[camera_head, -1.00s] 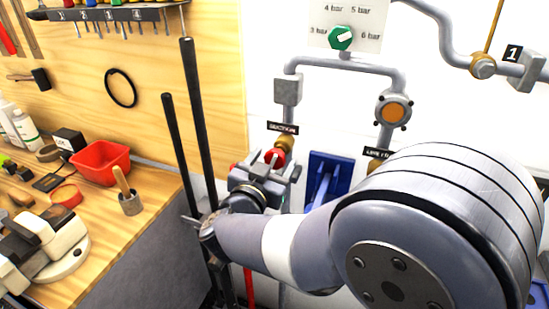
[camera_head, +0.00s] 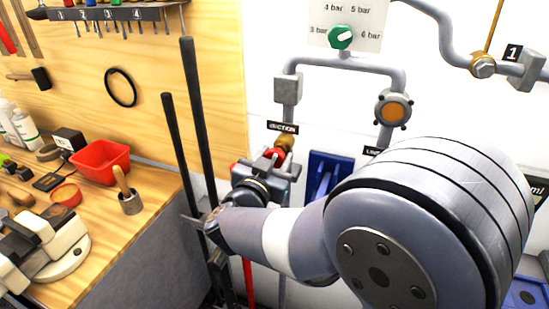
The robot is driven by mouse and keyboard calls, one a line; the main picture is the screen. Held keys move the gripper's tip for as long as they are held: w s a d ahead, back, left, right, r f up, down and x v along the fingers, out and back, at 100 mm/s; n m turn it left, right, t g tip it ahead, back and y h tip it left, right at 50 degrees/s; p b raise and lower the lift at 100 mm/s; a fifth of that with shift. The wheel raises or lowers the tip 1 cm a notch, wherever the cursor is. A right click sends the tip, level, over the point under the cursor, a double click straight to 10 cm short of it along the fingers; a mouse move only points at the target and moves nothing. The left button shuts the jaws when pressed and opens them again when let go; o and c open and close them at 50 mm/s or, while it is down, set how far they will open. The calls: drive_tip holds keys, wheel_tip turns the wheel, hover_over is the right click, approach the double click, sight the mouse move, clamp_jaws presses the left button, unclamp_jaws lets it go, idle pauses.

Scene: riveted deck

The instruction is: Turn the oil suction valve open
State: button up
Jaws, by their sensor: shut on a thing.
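The suction valve (camera_head: 285,142) is on the pipe below the black label that reads as "SUCTION". Its brass fitting shows just above my gripper, with red parts beside the jaws. My gripper (camera_head: 272,160) is at this valve, shut on its red handle (camera_head: 270,153). The jaws and wrist hide most of the handle, so its exact angle cannot be told. My arm crosses the lower right of the view.
A green knob (camera_head: 341,37) sits on a pressure plate above. An orange-centred round fitting (camera_head: 393,110) is on the right pipe. A blue bracket (camera_head: 326,172) is right of my gripper. Two dark poles (camera_head: 197,110) stand left, beside a workbench with a red bin (camera_head: 100,160).

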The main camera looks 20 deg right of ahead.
drive_tip(key=shift+r+n+p, duration=0.2)
drive_tip(key=shift+n+p, duration=0.1)
drive_tip(key=shift+p, duration=0.35)
drive_tip(key=shift+c, duration=0.3)
drive_tip(key=shift+r+n+p, duration=0.1)
drive_tip(key=shift+n+p, duration=0.6)
drive_tip(key=shift+p, duration=0.35)
drive_tip(key=shift+f+n+p, duration=0.3)
drive_tip(key=shift+n+p, duration=0.7)
drive_tip(key=o, duration=1)
drive_tip(key=b+v, duration=0.1)
drive_tip(key=v, duration=0.9)
drive_tip(key=shift+s+a, duration=0.25)
drive_tip(key=shift+s, duration=0.05)
